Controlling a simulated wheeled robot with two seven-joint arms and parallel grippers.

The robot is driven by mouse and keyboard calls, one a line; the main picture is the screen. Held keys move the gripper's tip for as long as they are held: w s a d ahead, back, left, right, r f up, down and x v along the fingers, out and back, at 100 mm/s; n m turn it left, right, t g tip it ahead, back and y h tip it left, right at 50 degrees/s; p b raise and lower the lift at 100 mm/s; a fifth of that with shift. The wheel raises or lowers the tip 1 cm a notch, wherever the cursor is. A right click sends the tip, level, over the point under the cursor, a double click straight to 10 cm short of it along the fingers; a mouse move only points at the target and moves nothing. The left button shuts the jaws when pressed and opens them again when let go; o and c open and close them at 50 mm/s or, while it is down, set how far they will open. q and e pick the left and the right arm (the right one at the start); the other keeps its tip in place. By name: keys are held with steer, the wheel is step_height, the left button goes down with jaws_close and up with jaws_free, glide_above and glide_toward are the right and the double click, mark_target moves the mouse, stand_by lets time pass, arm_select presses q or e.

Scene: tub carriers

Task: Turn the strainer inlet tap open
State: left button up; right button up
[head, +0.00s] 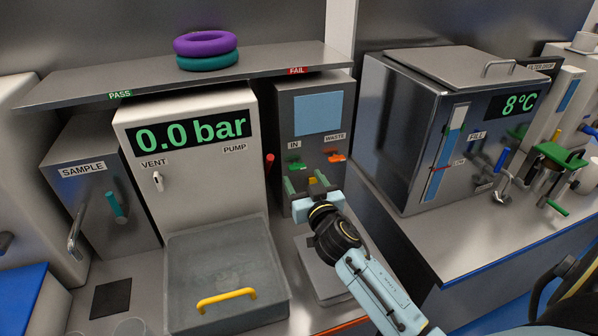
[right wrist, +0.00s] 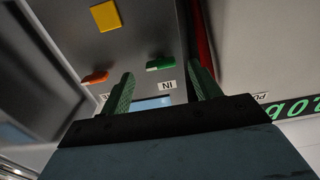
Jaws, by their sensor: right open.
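The strainer inlet tap is a small green lever (head: 297,166) under the IN label on the grey strainer cabinet (head: 283,110). In the right wrist view the green tap (right wrist: 160,63) lies beyond and roughly between the fingertips. My right gripper (head: 310,183) is open and empty in front of the cabinet, just below the tap; its green fingers also show in the right wrist view (right wrist: 166,78). No contact with the tap is visible. My left gripper is not in view.
An orange WASTE tap (head: 336,157) sits right of the green one. A red lever (head: 269,164) stands close on the left, beside the 0.0 bar pump unit (head: 190,185). A yellow square (right wrist: 105,15) is lower on the cabinet. A steel tank (head: 400,140) stands to the right.

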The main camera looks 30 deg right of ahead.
mark_target(296, 166)
steer(key=x, duration=0.4)
steer(key=shift+c, duration=0.3)
steer(key=c, duration=0.9)
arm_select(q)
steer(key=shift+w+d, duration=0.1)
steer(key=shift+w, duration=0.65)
